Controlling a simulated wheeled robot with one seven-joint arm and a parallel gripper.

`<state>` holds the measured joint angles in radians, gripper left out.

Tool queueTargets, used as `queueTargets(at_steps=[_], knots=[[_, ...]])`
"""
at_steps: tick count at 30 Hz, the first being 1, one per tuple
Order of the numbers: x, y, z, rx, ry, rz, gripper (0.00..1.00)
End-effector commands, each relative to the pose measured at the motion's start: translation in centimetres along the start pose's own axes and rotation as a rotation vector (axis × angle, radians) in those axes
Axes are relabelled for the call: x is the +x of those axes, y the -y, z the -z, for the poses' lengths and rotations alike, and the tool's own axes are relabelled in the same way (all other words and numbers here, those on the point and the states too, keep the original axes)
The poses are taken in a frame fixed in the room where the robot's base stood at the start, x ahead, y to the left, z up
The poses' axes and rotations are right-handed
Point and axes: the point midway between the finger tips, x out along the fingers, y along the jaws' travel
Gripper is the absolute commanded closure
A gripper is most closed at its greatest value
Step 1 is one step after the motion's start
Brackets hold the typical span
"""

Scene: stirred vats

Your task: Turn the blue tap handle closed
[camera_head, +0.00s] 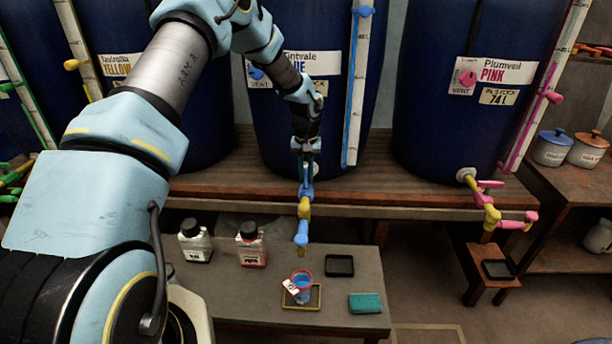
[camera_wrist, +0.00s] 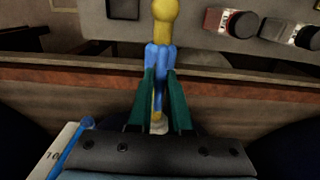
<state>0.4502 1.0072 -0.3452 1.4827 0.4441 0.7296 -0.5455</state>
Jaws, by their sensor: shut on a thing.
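The blue tap handle (camera_head: 306,191) is on the yellow tap (camera_head: 304,210) of the middle blue vat (camera_head: 320,125), labelled BLUE. My gripper (camera_head: 306,178) reaches down to it from above. In the wrist view the green fingers of my gripper (camera_wrist: 160,85) are shut on the blue handle (camera_wrist: 159,60), one on each side. The yellow tap body (camera_wrist: 165,15) shows beyond the fingertips. Below the blue-tipped spout stands a cup (camera_head: 302,282) with a red rim and a white tag, holding something blue. Whether liquid is running is too small to tell.
The low table (camera_head: 230,290) also holds a white-labelled bottle (camera_head: 195,243), a red-labelled bottle (camera_head: 251,246), a black tray (camera_head: 340,265) and a green sponge (camera_head: 365,303). The wooden shelf edge (camera_head: 400,212) runs behind the tap. A pink tap (camera_head: 492,212) stands at the right.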

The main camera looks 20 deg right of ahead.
Motion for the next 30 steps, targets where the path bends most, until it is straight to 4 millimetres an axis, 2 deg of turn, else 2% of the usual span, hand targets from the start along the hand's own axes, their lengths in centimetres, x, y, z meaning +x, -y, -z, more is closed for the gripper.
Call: queueTargets(at_steps=[10, 16, 30], knots=[[-0.01, 0.02, 0.01, 0.010, 0.000, 0.000, 1.00], [0.03, 0.01, 0.02, 0.072, 0.000, 0.000, 1.00], [0.03, 0.02, 0.05, 0.459, -0.001, 0.000, 1.00]])
